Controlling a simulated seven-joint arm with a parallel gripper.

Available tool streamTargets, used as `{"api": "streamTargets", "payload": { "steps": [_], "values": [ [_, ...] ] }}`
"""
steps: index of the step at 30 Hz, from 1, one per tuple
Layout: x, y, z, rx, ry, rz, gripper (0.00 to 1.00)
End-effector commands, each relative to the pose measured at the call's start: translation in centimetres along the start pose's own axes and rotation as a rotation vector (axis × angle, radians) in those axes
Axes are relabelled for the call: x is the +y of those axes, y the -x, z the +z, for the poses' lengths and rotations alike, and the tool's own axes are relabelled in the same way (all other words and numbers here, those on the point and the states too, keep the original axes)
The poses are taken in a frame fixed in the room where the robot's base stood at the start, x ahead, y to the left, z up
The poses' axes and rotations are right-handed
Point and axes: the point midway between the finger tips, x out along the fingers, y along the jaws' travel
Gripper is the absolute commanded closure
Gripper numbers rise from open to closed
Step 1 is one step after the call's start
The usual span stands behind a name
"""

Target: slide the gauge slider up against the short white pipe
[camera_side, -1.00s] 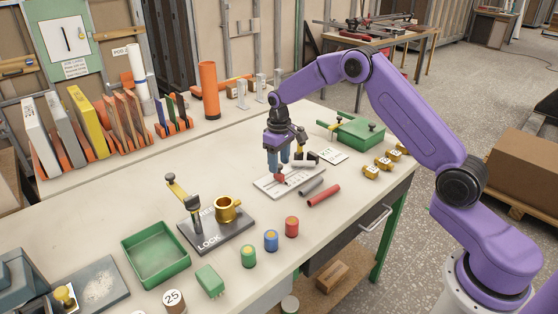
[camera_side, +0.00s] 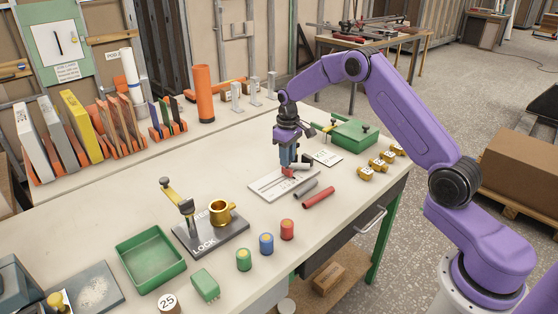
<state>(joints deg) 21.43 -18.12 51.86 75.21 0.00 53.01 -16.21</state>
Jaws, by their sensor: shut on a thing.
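The gauge is a flat white board (camera_side: 267,188) with a dark slot and markings, lying on the bench. Its red slider (camera_side: 288,172) shows at the board's right part, directly under my gripper (camera_side: 287,167). My gripper points down with its blue fingers shut on the slider, which they partly hide. The short white pipe (camera_side: 303,166) lies just right of the slider, by the board's far right end. I cannot tell whether slider and pipe touch.
A grey pipe (camera_side: 306,189) and a red pipe (camera_side: 318,197) lie close in front of the board. A white card (camera_side: 327,158) and a green box (camera_side: 354,134) are behind right. A lock plate with a brass cup (camera_side: 221,211) stands left front.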

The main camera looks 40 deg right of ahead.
Motion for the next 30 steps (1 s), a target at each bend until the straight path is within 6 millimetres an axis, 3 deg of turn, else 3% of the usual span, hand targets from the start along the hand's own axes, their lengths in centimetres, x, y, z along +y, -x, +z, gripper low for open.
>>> {"api": "streamTargets", "payload": {
  "steps": [8, 9, 10, 11, 22, 26, 30],
  "values": [
    [0.2, 0.1, -0.1, 0.004, -0.001, 0.002, 1.00],
    [0.2, 0.1, -0.1, 0.004, -0.001, 0.002, 0.60],
    [0.2, 0.1, -0.1, 0.004, -0.001, 0.002, 0.51],
    [0.2, 0.1, -0.1, 0.004, -0.001, 0.002, 0.47],
    [0.1, 0.5, -0.1, 0.004, 0.000, 0.001, 0.47],
    [0.1, 2.1, -0.1, 0.006, 0.000, 0.002, 0.47],
    [0.1, 4.9, -0.1, 0.008, 0.000, 0.003, 0.47]
  ]
}}
